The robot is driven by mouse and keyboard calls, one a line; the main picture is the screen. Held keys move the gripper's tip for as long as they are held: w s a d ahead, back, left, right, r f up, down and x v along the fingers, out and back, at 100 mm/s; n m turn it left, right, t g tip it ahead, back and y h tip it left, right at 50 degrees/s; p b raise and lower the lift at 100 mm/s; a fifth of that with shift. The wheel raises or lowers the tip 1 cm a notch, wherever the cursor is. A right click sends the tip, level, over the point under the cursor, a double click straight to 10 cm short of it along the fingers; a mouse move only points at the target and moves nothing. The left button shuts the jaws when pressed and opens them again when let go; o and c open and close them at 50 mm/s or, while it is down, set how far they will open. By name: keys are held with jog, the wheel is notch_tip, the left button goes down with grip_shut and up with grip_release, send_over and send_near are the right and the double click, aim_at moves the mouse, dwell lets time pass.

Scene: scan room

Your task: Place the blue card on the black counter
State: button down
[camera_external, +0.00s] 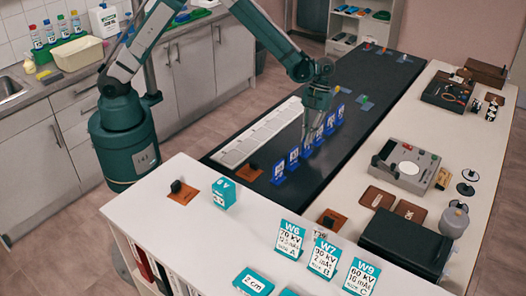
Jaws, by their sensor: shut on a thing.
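Several small blue cards (278,171) stand upright in a row along the black counter (325,168). Each has a white label. My gripper (312,138) points down into the middle of this row and is shut on a blue card there. The fingers partly hide the held card. Whether its lower edge touches the counter is too small to tell.
A white slatted panel (258,133) lies left of the row. Small coloured items (364,102) sit farther back. Teal signs (289,238) stand on the white front table.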

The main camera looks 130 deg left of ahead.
jog(key=c, duration=2.6)
grip_release()
jog(key=shift+o, duration=0.2)
jog(key=shift+r, duration=0.1)
jog(key=v, duration=1.2)
jog(key=shift+p, duration=0.45)
jog(key=shift+a, duration=0.1)
